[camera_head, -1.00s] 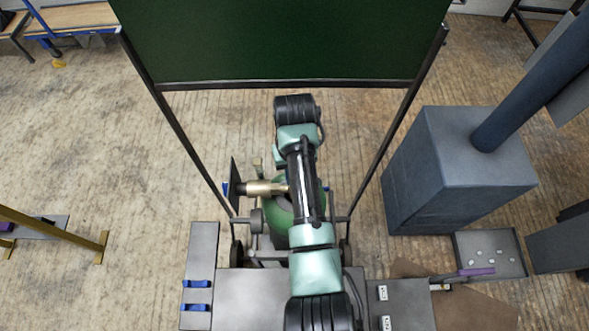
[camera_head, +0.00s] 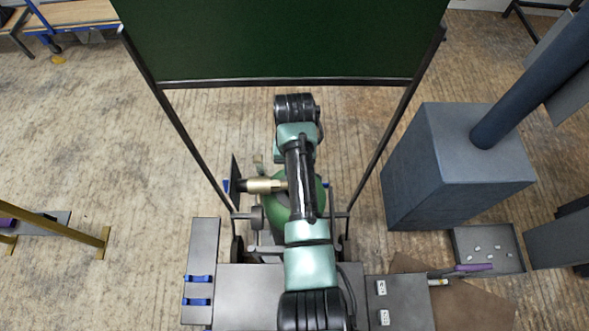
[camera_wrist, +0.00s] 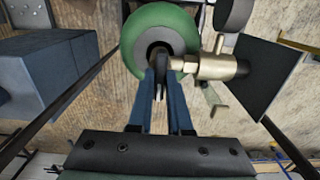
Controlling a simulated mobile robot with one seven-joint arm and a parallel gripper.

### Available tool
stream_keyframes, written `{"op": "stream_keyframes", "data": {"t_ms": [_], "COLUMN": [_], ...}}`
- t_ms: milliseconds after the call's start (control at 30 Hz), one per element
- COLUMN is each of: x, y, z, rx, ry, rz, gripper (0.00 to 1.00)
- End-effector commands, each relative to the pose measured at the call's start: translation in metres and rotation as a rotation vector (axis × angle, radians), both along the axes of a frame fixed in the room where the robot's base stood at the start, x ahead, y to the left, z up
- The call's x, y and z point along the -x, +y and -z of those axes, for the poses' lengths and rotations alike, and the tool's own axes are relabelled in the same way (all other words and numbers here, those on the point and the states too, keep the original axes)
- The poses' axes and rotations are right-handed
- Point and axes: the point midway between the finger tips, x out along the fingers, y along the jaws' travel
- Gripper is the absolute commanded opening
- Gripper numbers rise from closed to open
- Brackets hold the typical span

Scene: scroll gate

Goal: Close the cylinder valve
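The green cylinder (camera_wrist: 162,30) stands upright and is seen from above in the wrist view. It also shows in the head view (camera_head: 275,204), partly hidden by my arm. A brass valve body (camera_wrist: 208,67) sits at its top and points right. The brass valve shows left of my arm in the head view (camera_head: 265,186). My gripper (camera_wrist: 160,76) has its blue fingertips at the dark centre of the cylinder top, beside the brass fitting. A dark part lies between the fingers. Whether they grip it is unclear. In the head view my arm hides the gripper.
A green board (camera_head: 285,40) on dark legs stands behind the cylinder. A large blue-grey box (camera_head: 455,160) is at the right, with a tray (camera_head: 487,247) before it. A grey bench top (camera_head: 250,290) lies in front. Floor at left is mostly clear.

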Motion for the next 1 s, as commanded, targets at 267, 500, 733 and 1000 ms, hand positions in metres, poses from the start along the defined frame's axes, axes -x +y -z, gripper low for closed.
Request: {"op": "stream_keyframes", "data": {"t_ms": [267, 500, 733, 1000], "x": [-0.001, -0.001, -0.002, -0.001], "y": [0.000, 0.000, 0.000, 0.000], "z": [-0.001, -0.002, -0.032, -0.103], "rx": [0.000, 0.000, -0.001, -0.001], "ry": [-0.003, -0.003, -0.009, -0.003], "rz": [0.001, 0.000, 0.000, 0.000], "gripper": [0.47, 0.47, 0.47, 0.47]}}
